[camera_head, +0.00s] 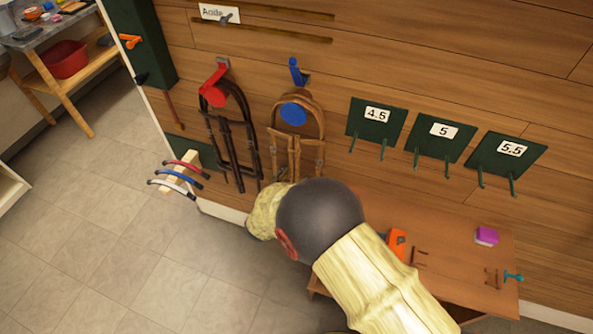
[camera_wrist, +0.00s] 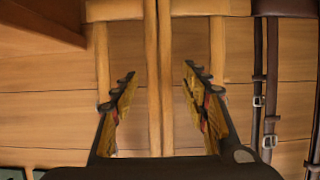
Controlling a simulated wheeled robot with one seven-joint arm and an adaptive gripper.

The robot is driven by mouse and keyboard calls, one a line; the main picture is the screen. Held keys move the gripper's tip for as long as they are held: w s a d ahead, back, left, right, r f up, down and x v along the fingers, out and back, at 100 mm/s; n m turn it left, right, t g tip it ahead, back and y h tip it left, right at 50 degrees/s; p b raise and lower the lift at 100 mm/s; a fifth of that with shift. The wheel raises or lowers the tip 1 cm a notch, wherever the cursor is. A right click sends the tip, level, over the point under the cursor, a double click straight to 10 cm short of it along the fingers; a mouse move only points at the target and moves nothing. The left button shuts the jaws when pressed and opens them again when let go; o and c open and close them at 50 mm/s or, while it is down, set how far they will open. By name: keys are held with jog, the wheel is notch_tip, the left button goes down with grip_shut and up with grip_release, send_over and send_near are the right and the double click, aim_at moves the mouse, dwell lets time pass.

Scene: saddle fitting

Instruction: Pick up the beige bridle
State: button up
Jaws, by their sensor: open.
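The beige bridle (camera_head: 320,120), tan in colour, hangs from a blue holder (camera_head: 294,113) on the wooden wall in the head view. Its lower end is partly hidden behind my arm. In the wrist view its tan straps (camera_wrist: 166,40) run up and down, with two close-set middle straps between the fingers of my gripper (camera_wrist: 158,75). The fingers are apart, with a gap on each side of these straps, and grip nothing. Other tan straps pass outside or behind the fingers. My gripper is hidden by my arm in the head view.
A dark bridle (camera_head: 248,150) hangs on a red holder (camera_head: 215,80) just left of the beige one; its straps (camera_wrist: 258,90) show at right in the wrist view. Green numbered plates (camera_head: 440,145) with pegs are to the right. A wooden bench (camera_head: 455,265) stands below them.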

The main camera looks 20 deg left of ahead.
jog(key=shift+x, duration=1)
jog(key=shift+c, duration=0.2)
grip_shut()
